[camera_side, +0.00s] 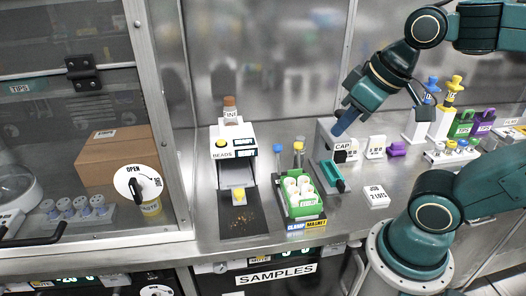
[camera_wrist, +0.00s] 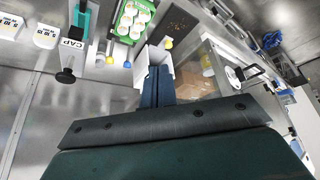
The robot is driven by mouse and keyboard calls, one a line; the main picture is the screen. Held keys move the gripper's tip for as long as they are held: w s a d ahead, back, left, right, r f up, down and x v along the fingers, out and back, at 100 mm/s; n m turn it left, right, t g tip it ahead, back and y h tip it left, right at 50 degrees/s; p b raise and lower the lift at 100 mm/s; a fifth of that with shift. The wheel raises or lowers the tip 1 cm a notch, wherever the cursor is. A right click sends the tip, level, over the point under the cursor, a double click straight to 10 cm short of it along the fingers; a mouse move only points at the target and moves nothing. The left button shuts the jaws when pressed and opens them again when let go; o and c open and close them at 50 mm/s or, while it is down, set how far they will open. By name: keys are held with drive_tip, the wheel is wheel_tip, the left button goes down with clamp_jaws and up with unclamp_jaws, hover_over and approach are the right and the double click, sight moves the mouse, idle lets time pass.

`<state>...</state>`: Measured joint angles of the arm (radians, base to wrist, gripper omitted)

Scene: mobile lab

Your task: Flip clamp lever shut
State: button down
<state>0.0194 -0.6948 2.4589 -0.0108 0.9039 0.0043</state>
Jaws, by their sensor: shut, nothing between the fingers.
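A grey station (camera_side: 325,142) with a CAP label stands near the middle of the bench in the side view. A black knobbed lever (camera_side: 340,157) sticks out by its label, and it also shows at the upper left of the wrist view (camera_wrist: 66,76). I cannot tell for certain that it is the clamp lever. A teal open-topped holder (camera_side: 333,176) sits at the station's front. My gripper (camera_side: 339,128) is above the station, pointing down and left, with its blue fingers shut and empty. The fingers also show in the wrist view (camera_wrist: 156,86), apart from the lever.
A green rack (camera_side: 304,208) of white-capped vials stands left of the station, with the white BEADS dispenser (camera_side: 233,150) further left. White label cards (camera_side: 376,148) and a purple block (camera_side: 397,149) lie to the right.

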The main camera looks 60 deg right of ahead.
drive_tip(key=w+d+r+m+g, duration=0.1)
drive_tip(key=w+d+r, duration=0.15)
drive_tip(key=w, duration=0.75)
drive_tip(key=m+g, duration=0.2)
drive_tip(key=g, duration=0.1)
hover_over(278, 160)
drive_tip(key=w+a, duration=0.2)
wheel_tip(278, 160, down, 7)
drive_tip(key=w+d+f+y, duration=0.1)
drive_tip(key=w+d+f, duration=0.3)
drive_tip(key=d+f, duration=0.3)
drive_tip(key=shift+w+f+m, duration=0.25)
drive_tip(key=shift+f+m, duration=0.05)
drive_tip(key=shift+f, duration=0.15)
drive_tip(key=shift+f, duration=0.15)
wheel_tip(278, 160, down, 10)
drive_tip(key=w+a, duration=0.1)
drive_tip(key=shift+s+a+r, duration=0.2)
drive_tip(key=shift+s+r, duration=0.05)
drive_tip(key=shift+s, duration=0.35)
drive_tip(key=shift+s+a+r, duration=0.25)
drive_tip(key=shift+s+r, duration=0.05)
drive_tip(key=shift+s, duration=0.35)
drive_tip(key=shift+s+a+r, duration=0.2)
drive_tip(key=shift+s+r, duration=0.05)
drive_tip(key=shift+s, duration=0.35)
